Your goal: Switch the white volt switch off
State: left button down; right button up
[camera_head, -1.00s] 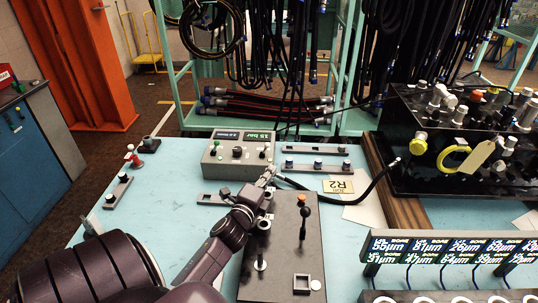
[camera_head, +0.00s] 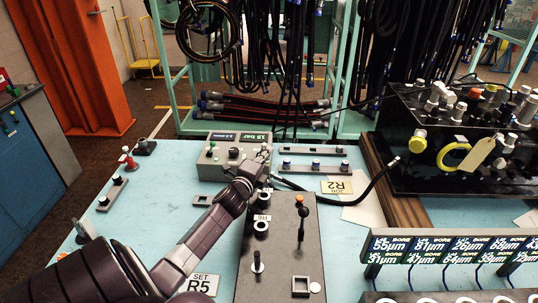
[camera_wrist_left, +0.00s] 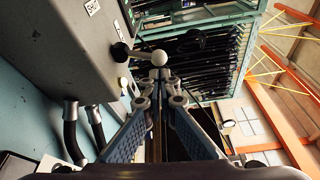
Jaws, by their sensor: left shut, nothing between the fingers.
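A grey control box (camera_head: 209,168) with lit displays and small knobs stands at the back of the blue table. My right gripper is not in view.
A black panel (camera_head: 277,265) with an orange-topped lever (camera_head: 301,212) lies in front of the box. A black hose (camera_head: 345,205) curves to the right. A bar with dark knobs (camera_head: 314,167) lies right of the box. The table's left part is mostly clear.

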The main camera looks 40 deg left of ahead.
pick_arm(q)
jog(key=shift+s+a+r+n+b, duration=0.1)
jog(key=shift+s+a+n+b, duration=0.15)
jog(key=shift+n+b, duration=0.3)
jog(key=shift+n+t, duration=0.25)
jog(key=shift+t, duration=0.05)
jog(key=shift+s+a+n+b, duration=0.2)
jog(key=shift+a+n+b, duration=0.05)
jog(key=shift+n+b, duration=0.4)
jog(key=shift+s+a+r+n+t+y+b, duration=0.2)
jog(key=shift+a+n+t+y+b, duration=0.15)
jog(key=shift+n, duration=0.4)
jog(key=shift+s+a+r, duration=0.2)
jog(key=shift+s, duration=0.05)
jog(key=shift+s+a, duration=0.4)
jog(key=shift+a, duration=0.05)
jog(key=shift+r, duration=0.1)
